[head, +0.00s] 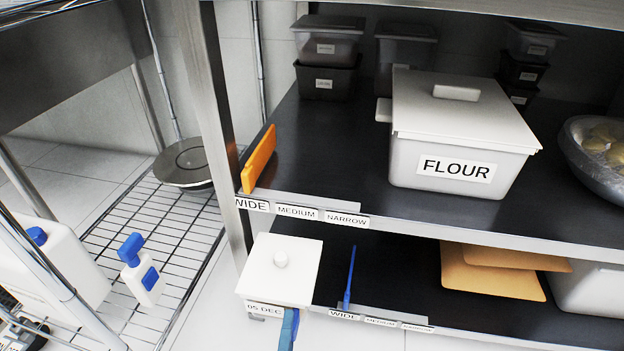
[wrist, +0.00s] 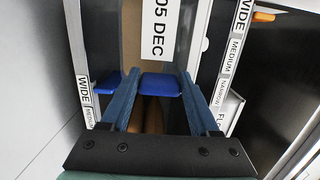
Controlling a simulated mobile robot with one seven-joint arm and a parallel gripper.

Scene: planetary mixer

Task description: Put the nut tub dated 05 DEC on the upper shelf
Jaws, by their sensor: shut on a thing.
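The upper shelf (head: 330,150) has a dark surface and front labels WIDE, MEDIUM, NARROW.
A FLOUR bin (head: 460,135) fills the middle of the upper shelf, with dark tubs (head: 325,60) behind. An orange divider (head: 258,160) stands at its left end by the post (head: 208,100). Bare surface lies between.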

